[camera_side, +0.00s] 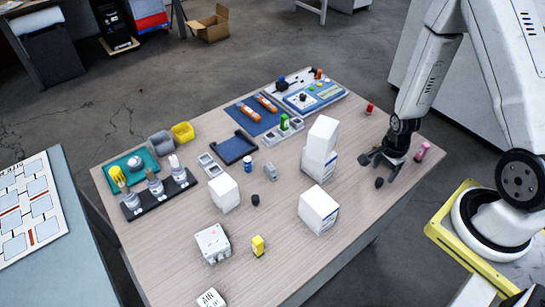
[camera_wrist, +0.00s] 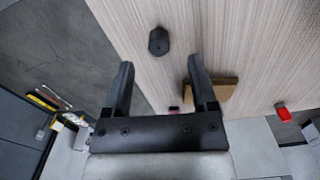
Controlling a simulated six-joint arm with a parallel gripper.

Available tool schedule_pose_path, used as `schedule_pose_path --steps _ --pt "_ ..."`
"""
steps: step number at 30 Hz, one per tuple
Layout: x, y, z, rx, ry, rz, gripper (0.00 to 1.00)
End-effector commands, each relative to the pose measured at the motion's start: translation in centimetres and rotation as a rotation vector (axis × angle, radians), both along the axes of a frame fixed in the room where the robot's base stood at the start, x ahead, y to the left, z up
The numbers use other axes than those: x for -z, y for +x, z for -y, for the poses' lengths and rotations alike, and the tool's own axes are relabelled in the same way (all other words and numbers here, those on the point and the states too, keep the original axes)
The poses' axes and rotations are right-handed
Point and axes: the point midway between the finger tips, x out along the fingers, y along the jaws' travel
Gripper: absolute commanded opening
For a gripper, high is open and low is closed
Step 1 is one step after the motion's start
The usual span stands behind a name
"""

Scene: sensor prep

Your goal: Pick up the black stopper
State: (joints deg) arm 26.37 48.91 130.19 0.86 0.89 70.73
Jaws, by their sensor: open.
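A small black stopper (camera_wrist: 158,41) stands on the wooden table (camera_wrist: 240,40) in the wrist view, just beyond and roughly midway between the fingertips. In the side view, a small dark piece that looks like this stopper (camera_side: 379,183) is just below my gripper (camera_side: 377,169), near the table's right edge. My gripper (camera_wrist: 161,62) is open, with nothing between its fingers. I cannot tell its exact height above the table. Another small black piece (camera_side: 255,200) lies mid-table, beside a white box.
White boxes (camera_side: 318,209) stand left of my gripper. A brown piece (camera_wrist: 222,88) lies partly behind the right finger in the wrist view. A red item (camera_side: 369,108) and a pink item (camera_side: 422,152) are near the right edge. Bare table surrounds the stopper.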

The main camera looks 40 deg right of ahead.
Motion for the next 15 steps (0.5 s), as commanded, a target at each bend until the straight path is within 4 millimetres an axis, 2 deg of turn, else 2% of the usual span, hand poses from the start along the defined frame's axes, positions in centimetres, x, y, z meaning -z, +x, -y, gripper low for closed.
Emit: schedule_pose_path --steps 8,15 --pt "0.6 0.0 0.0 -0.001 0.000 -0.001 0.74" --pt "2.5 -0.2 0.0 -0.002 0.000 -0.002 0.74"
